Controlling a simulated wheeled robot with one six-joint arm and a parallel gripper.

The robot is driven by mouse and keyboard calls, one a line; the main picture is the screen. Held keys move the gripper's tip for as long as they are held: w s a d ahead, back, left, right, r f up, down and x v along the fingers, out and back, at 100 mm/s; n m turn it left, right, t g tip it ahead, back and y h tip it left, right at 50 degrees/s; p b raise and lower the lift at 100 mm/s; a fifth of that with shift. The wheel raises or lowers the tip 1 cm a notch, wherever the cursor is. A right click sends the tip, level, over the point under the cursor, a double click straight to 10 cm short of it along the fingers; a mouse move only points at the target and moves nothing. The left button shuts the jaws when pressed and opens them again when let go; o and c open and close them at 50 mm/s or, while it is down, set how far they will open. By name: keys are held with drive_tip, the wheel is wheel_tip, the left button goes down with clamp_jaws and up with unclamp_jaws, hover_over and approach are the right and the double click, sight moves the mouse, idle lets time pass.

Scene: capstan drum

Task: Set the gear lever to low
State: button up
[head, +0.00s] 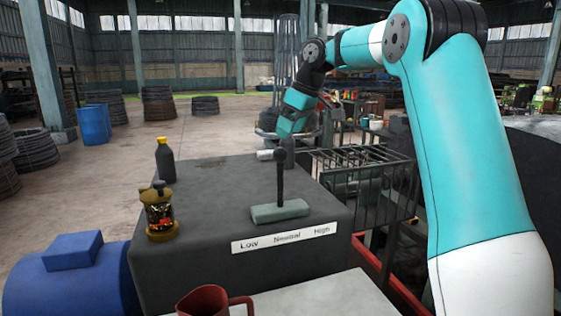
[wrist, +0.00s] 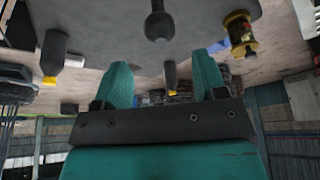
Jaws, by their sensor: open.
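The gear lever (head: 281,175) is a dark upright stick with a round knob on a grey-green base (head: 280,211) on top of a dark block. It stands near the middle of the base, above the word Normal on the label strip (head: 285,238), which reads Low, Normal, High from left to right. In the wrist view the knob (wrist: 159,26) shows at the top, between the directions of my two fingers and apart from them. My gripper (wrist: 160,62) has its teal fingers spread and empty. In the head view my gripper (head: 287,127) is above and behind the lever.
A brass lantern (head: 160,213) and a dark bottle with a yellow cap (head: 165,160) stand on the block left of the lever. A red mug (head: 206,301) is in front, near a pale surface. A metal rack (head: 370,185) is at the right.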

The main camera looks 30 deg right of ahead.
sight(281, 148)
drive_tip(key=x, duration=0.7)
drive_tip(key=shift+w+a+f+p, duration=0.1)
drive_tip(key=shift+w+f+p, duration=0.05)
drive_tip(key=shift+f+p, duration=0.15)
clamp_jaws()
drive_tip(key=shift+a, duration=0.1)
